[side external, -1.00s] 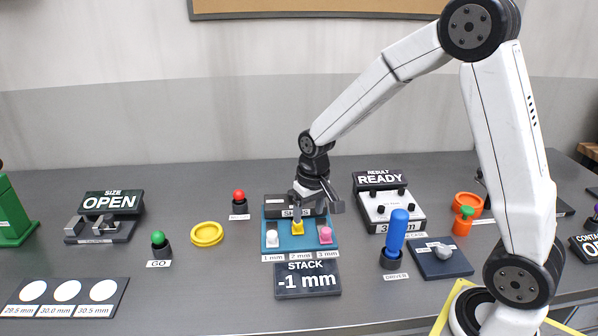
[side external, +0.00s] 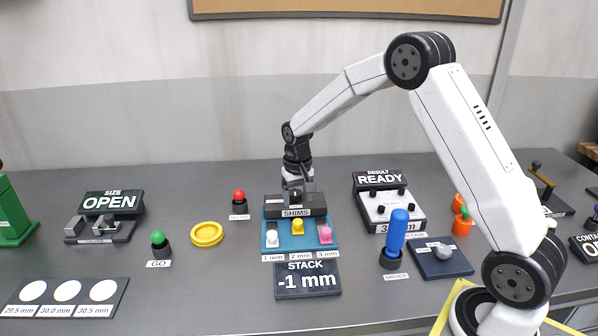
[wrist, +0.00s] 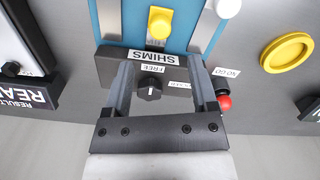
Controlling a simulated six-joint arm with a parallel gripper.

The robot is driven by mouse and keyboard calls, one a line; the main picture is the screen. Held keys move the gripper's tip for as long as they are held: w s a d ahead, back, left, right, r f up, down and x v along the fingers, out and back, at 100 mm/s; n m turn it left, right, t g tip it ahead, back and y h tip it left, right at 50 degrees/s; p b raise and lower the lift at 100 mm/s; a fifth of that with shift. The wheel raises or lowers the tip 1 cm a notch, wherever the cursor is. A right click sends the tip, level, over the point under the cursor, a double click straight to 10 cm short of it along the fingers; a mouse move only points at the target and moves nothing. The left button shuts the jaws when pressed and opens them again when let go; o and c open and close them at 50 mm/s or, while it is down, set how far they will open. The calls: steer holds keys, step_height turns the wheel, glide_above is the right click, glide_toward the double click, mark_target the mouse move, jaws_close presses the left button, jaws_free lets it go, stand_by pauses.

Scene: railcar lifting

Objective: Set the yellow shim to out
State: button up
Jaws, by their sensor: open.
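The yellow shim tab (side external: 298,227) is in the middle slot of the blue shim board (side external: 283,245), above the 2 mm label. It also shows at the top of the wrist view (wrist: 160,22). The stack sign (side external: 308,281) reads -1 mm. My gripper (side external: 298,196) is behind the yellow tab, over the dark SHIMS block (side external: 274,212). In the wrist view my gripper (wrist: 154,78) is open, its fingers on either side of a black knob (wrist: 149,88) with a FREE label beside it. I cannot tell whether they touch the knob.
The white tab (side external: 272,238) and pink tab (side external: 325,235) flank the yellow one. A red button (side external: 239,198) and yellow ring (side external: 207,234) stand to the left. The blue-handled driver (side external: 395,236) and the READY sign (side external: 380,179) are to the right.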

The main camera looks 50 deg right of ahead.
mark_target(298, 221)
steer(key=shift+f, duration=3.55)
jaws_close()
